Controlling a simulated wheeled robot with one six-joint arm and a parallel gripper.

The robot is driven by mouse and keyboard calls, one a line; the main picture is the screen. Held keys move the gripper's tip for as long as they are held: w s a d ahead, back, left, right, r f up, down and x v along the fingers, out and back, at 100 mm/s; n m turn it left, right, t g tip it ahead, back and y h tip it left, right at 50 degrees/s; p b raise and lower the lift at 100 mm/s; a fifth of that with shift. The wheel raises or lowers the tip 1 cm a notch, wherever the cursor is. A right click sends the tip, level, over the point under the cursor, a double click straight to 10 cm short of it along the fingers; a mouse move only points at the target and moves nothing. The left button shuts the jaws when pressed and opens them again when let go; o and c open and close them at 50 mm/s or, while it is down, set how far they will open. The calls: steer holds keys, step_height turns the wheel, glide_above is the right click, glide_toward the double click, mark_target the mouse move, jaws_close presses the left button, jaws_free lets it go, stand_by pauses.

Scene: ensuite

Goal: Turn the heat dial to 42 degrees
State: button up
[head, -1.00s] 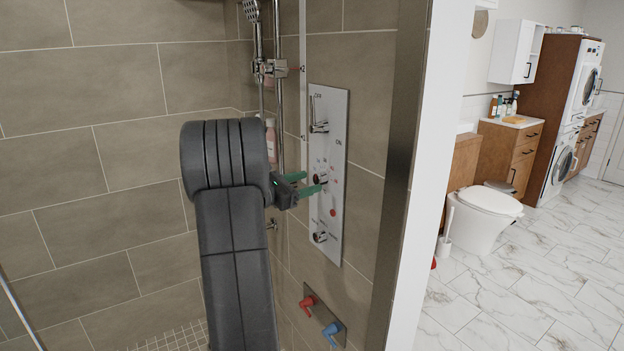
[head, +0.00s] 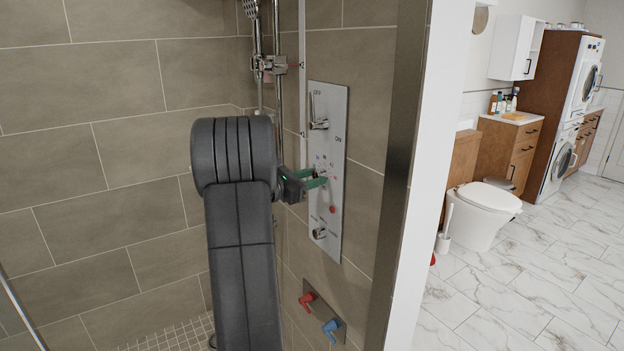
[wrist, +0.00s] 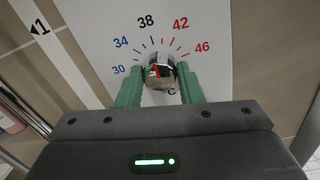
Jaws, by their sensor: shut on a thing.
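The heat dial (wrist: 159,73) is a round chrome knob on a pale panel, with a small red mark on its face. Numbers 30, 34, 38, 42 and 46 arc above it, blue at left, black at 38, red at right. The red mark sits near the top of the knob, roughly toward 38; its exact reading is hard to tell. My gripper (wrist: 160,82) is shut on the dial, one green finger on each side. In the head view my gripper (head: 318,178) reaches the panel (head: 330,130) from the left and hides most of the dial.
A chrome lever (head: 318,124) sits above the dial, a red button (head: 332,210) and another chrome knob (head: 319,233) below. Red (head: 307,302) and blue (head: 330,331) handles are lower on the tiled wall. A shower rail (head: 279,100) stands left of the panel.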

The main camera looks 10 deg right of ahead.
steer(key=shift+f+b, duration=0.15)
steer(key=shift+b, duration=0.15)
steer(key=shift+m+b, duration=3.8)
steer(key=shift+b, duration=2.4)
steer(key=o, duration=1)
steer(key=shift+s, duration=0.1)
